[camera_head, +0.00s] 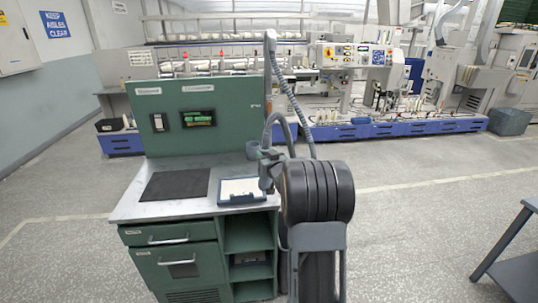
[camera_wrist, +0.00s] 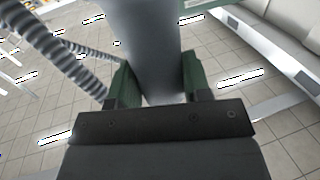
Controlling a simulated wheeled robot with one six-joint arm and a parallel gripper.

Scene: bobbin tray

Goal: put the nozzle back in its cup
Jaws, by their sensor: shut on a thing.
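The nozzle (camera_wrist: 146,40) is a smooth grey cylinder between the green jaws of my gripper (camera_wrist: 157,84) in the wrist view. The jaws are closed on its two sides. In the head view my gripper (camera_head: 268,160) is at the right end of the workbench, partly hidden by my own dark arm. A ribbed grey hose (camera_head: 290,92) hangs from a tall post and loops down behind my arm; it also shows in the wrist view (camera_wrist: 60,50). A small grey cup-like holder (camera_head: 253,150) stands at the bench's back right, close beside my gripper. Its inside is hidden.
The workbench (camera_head: 127,210) has a green back panel (camera_head: 200,92). A black mat (camera_head: 175,185) and a shallow tray (camera_head: 222,199) with a white sheet lie on it. Another table (camera_head: 525,203) is at the far right. The floor between is clear.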

